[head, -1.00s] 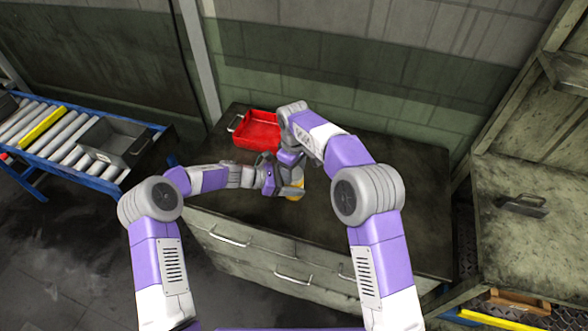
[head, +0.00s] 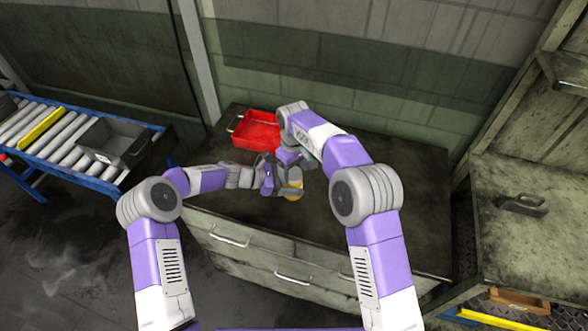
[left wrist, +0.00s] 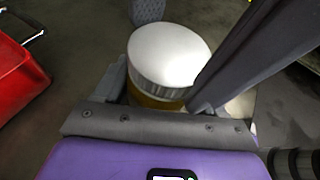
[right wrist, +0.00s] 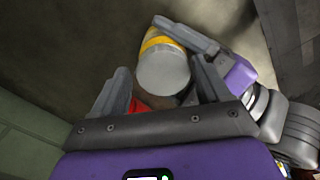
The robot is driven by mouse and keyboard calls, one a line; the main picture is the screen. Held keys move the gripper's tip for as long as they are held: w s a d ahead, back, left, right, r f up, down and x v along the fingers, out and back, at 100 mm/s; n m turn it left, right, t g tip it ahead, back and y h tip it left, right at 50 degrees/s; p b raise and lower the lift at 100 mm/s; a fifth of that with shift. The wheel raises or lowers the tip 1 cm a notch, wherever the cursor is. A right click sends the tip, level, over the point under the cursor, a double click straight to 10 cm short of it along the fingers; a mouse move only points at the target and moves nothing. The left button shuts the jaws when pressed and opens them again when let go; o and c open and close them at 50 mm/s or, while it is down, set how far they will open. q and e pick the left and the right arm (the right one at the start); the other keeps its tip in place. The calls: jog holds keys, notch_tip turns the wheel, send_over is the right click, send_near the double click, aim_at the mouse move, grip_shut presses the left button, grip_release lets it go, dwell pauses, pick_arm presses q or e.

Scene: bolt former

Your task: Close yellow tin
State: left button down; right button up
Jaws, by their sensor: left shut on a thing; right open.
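The yellow tin (head: 292,192) stands on the dark bench top, with a pale lid on it. In the left wrist view the white lid (left wrist: 168,55) covers the top and a yellow strip of the body shows below. My left gripper (left wrist: 160,92) is shut around the tin from the side. My right gripper (right wrist: 160,92) is open, with the pale lid end of the tin (right wrist: 163,72) just beyond and between its fingers. I cannot tell whether they touch it. The arms partly hide the tin in the head view.
A red tray (head: 258,130) lies on the bench (head: 410,230) behind the grippers. The bench's right side is clear. A roller conveyor (head: 60,140) with a grey bin (head: 112,142) stands at the left. A cabinet (head: 530,230) stands at the right.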

pick_arm(q)
jog(key=shift+d, duration=0.1)
pick_arm(e)
jog(key=shift+s+a, duration=0.2)
jog(key=shift+a, duration=0.15)
notch_tip(320, 180, up, 4)
jog(key=shift+r, duration=0.1)
jog(key=shift+w+d+r, duration=0.1)
jog(key=shift+r, duration=0.1)
jog(key=shift+c, duration=0.2)
